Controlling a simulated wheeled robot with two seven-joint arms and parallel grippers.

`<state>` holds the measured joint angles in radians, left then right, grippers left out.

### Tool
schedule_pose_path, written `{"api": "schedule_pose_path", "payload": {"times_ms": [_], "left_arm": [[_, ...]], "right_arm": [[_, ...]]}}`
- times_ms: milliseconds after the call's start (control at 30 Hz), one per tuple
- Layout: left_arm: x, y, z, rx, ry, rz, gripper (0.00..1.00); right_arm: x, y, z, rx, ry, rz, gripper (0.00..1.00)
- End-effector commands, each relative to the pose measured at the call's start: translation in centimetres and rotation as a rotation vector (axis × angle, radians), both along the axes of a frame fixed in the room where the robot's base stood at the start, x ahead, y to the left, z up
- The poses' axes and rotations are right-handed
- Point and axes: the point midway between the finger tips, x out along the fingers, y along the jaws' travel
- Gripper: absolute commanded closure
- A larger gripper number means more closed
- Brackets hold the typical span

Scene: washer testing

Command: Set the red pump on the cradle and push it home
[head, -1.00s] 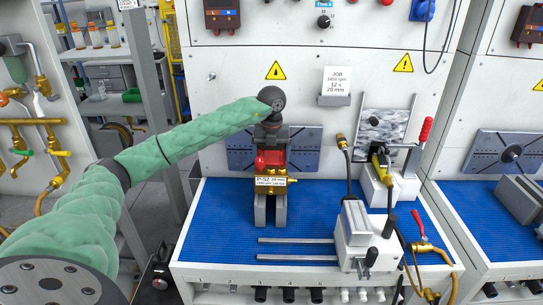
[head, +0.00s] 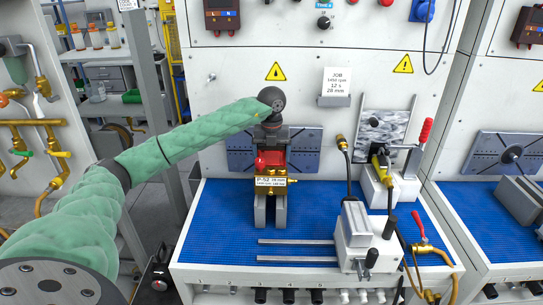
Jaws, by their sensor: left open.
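The red pump (head: 276,160) sits upright on the grey cradle (head: 279,207), in front of the dark slotted plate on the back panel. It has brass fittings and a tag reading P-S2, 28 mm. My left gripper (head: 272,142) is above the pump, seen mostly as a dark wrist and body. Its fingers are largely hidden, and it is open around or just over the top of the pump; I cannot tell whether it touches. Whether the pump is fully against the plate is also hidden. My right gripper is not in view.
A white clamp unit (head: 362,240) with two steel rails (head: 297,242) stands on the blue mat (head: 215,225) at right. Behind it are a red-handled toggle clamp (head: 426,130) and hoses. A job card (head: 337,81) is on the panel. The mat left of the cradle is clear.

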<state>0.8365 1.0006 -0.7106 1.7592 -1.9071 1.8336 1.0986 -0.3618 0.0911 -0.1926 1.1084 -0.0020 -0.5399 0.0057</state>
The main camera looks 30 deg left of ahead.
Motion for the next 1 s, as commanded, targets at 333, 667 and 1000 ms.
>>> {"api": "schedule_pose_path", "payload": {"times_ms": [333, 667, 1000], "left_arm": [[0.0, 0.0, -0.1, 0.0, 0.002, 0.0, 0.0], [0.1, 0.0, 3.7, 0.0, -0.005, 0.001, 0.0], [0.0, 0.0, 7.6, 0.0, -0.004, 0.0, 0.0]], "right_arm": [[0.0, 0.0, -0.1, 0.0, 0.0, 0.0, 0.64], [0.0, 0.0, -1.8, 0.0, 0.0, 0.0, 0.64], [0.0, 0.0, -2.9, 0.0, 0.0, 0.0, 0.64]]}}
